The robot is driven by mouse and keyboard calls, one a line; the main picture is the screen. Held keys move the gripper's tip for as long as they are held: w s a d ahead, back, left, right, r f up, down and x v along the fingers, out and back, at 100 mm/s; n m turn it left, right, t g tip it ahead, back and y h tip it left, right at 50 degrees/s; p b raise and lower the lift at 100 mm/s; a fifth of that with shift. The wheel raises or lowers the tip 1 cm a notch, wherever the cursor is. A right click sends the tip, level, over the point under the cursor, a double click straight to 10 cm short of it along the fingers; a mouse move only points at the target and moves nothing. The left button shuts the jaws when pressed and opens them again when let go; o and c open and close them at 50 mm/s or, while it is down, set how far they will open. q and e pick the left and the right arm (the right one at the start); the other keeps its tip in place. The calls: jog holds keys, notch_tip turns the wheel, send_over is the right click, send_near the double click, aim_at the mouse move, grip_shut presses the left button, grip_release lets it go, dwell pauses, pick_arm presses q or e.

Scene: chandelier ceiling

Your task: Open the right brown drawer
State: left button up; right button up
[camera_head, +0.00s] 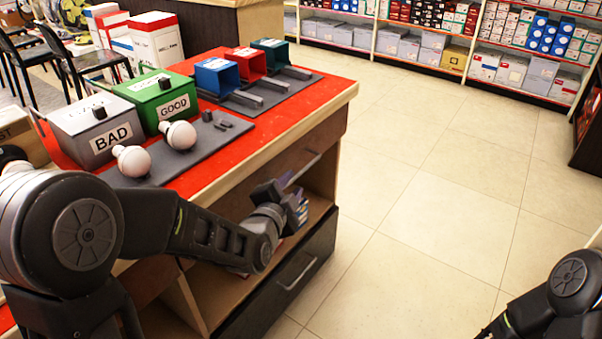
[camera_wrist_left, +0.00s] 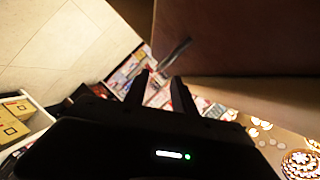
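The right brown drawer (camera_head: 326,136) is in the upper part of the counter, under its red top. Its front looks shut, and a thin grey handle (camera_head: 303,169) stands out from it. In the left wrist view the brown front (camera_wrist_left: 235,38) fills the upper right, and the handle (camera_wrist_left: 173,54) juts out beyond my fingertips. My left gripper (camera_head: 283,189) is just below and in front of the handle; in the wrist view its two fingers (camera_wrist_left: 160,88) are apart with nothing seen held between them. My right arm shows at the lower right, but its gripper is out of view.
A dark lower drawer (camera_head: 317,252) with its own handle (camera_head: 297,275) sits under an open shelf holding small boxes. The red countertop (camera_head: 225,164) carries BAD and GOOD boxes, bulbs and coloured bins. The tiled floor (camera_head: 440,210) to the right is clear. Stocked shelves line the back.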

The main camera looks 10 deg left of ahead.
aim_at(299, 175)
pick_arm(q)
jog(key=b+x, duration=0.2)
jog(key=x, duration=0.5)
jog(key=shift+w+f, duration=0.15)
jog(key=shift+w, duration=0.25)
jog(key=shift+c, duration=0.4)
grip_shut()
dwell(0.7)
